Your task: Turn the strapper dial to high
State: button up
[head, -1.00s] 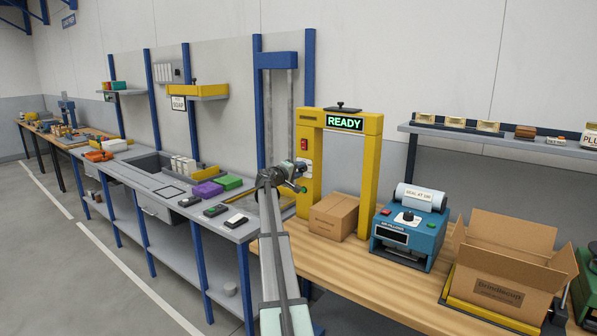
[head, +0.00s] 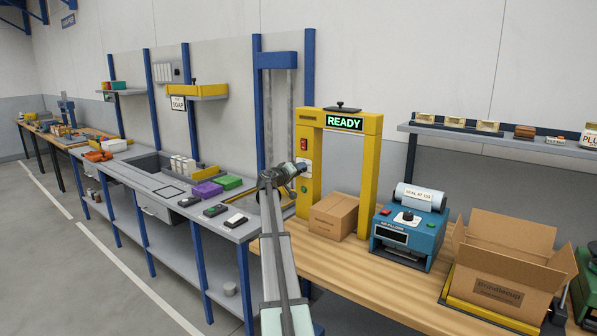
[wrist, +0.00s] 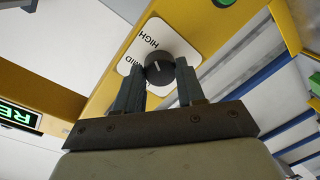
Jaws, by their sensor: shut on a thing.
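The strapper is a yellow arch (head: 372,150) with a lit READY display (head: 344,122) on top. Its dial (wrist: 160,66) is a round black knob with a pale pointer mark, on a white label plate (wrist: 152,36) in the wrist view. The words HIGH and MID show on the plate; any other marking is hidden. Which word the pointer lines up with, I cannot tell for sure. My gripper (wrist: 161,76) is shut on the dial, one finger on each side. In the head view my gripper (head: 299,168) is at the arch's left post and hides the dial.
A closed carton (head: 334,216) stands under the arch. A blue sealing machine (head: 408,237) and an open carton (head: 503,276) stand to the right on the wooden bench (head: 345,271). A red switch (head: 304,145) sits on the post above my gripper. A grey counter (head: 235,232) lies left.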

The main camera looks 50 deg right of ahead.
jog(key=o, duration=1)
jog(key=shift+o, duration=0.2)
jog(key=shift+a, duration=0.15)
jog(key=a+r, duration=0.1)
jog(key=a, duration=1.2)
jog(key=shift+s+a, duration=0.25)
jog(key=shift+s, duration=0.05)
